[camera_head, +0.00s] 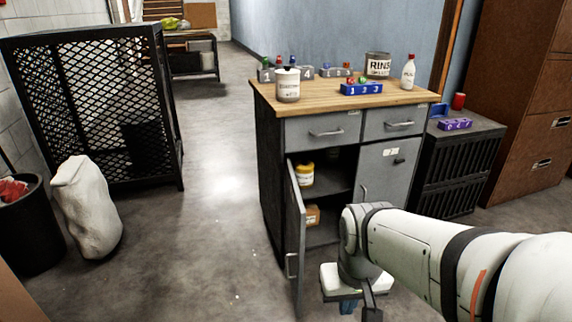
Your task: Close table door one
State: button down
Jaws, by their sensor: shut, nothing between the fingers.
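The table is a wooden-topped grey cabinet (274,176) in the middle of the view. Its left door (299,222) stands wide open, swung out towards me and seen nearly edge-on, with a bar handle (291,266) low on it. I cannot read a number on this door. The right door (380,172) is closed. Inside the open side are a yellow-and-white jar (306,175) and a small brown box (312,215). My gripper (372,312) is low at the bottom edge, right of the open door and apart from it. It looks shut and empty, partly cut off.
A black mesh cage (110,100), a white sack (86,208) and a black bin (32,230) stand left. Floor (210,200) is clear between them and the door. A dark crate (450,170) stands right of the table. Bottles and small bins cover the tabletop.

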aim_at(296, 211)
jog(key=z, duration=0.05)
jog(key=i, duration=1)
jog(key=z, duration=0.05)
